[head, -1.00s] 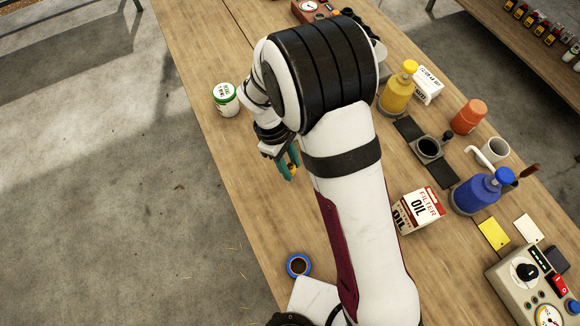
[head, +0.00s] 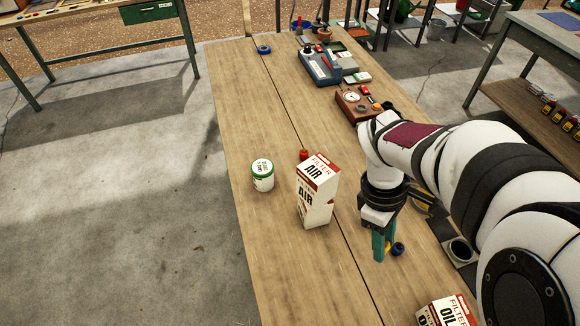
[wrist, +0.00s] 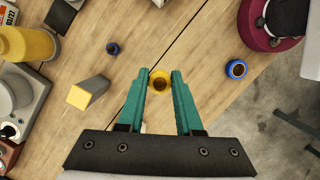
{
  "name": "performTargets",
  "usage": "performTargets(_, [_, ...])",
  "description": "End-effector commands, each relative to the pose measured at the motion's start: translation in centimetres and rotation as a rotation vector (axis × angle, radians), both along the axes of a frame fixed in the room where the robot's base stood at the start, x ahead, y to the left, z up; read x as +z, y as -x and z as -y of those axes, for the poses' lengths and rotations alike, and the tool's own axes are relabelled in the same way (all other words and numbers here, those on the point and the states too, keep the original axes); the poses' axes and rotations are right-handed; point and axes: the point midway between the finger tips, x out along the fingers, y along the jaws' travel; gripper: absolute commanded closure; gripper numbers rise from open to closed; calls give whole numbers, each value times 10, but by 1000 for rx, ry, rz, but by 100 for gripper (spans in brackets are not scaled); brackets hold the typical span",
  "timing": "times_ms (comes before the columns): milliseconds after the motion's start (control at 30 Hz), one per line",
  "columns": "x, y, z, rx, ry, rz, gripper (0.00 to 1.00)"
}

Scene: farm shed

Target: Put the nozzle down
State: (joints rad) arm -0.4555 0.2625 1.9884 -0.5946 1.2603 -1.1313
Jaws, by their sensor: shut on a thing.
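The nozzle (wrist: 160,83) is a small yellow piece with a dark round opening turned to the camera in the wrist view. My gripper (wrist: 160,80) has its two teal fingertips closed on either side of it. I cannot tell how high the nozzle is above the bench top (wrist: 200,115).
A small dark blue piece (wrist: 112,48), a blue ring (wrist: 236,69) and a yellow-and-grey block (wrist: 88,93) are near my gripper. The bench's left side is mostly clear.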

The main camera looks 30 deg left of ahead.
Motion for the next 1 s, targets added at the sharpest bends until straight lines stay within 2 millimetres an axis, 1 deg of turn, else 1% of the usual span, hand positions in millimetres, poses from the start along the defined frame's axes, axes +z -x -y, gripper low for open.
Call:
performTargets(33, [15,-1,-1,-1,-3,6,100])
performTargets(100, [34,-1,-1,0,-3,6,100])
performTargets(200, [57,-1,-1,-1,-3,5,100])
performTargets(300, [75,-1,-1,0,-1,3,100])
performTargets(367, [83,-2,-2,-14,-2,2,100])
performTargets(467, [81,-10,-11,-151,0,-1,100])
performTargets(567, [81,-19,-21,-300,0,-1,100])
performTargets(667, [82,-31,-33,-487,-1,0,100])
performTargets(867, [82,-58,-66,-992,0,-1,100])
performTargets(1000, [82,-77,-91,-1373,0,-2,100])
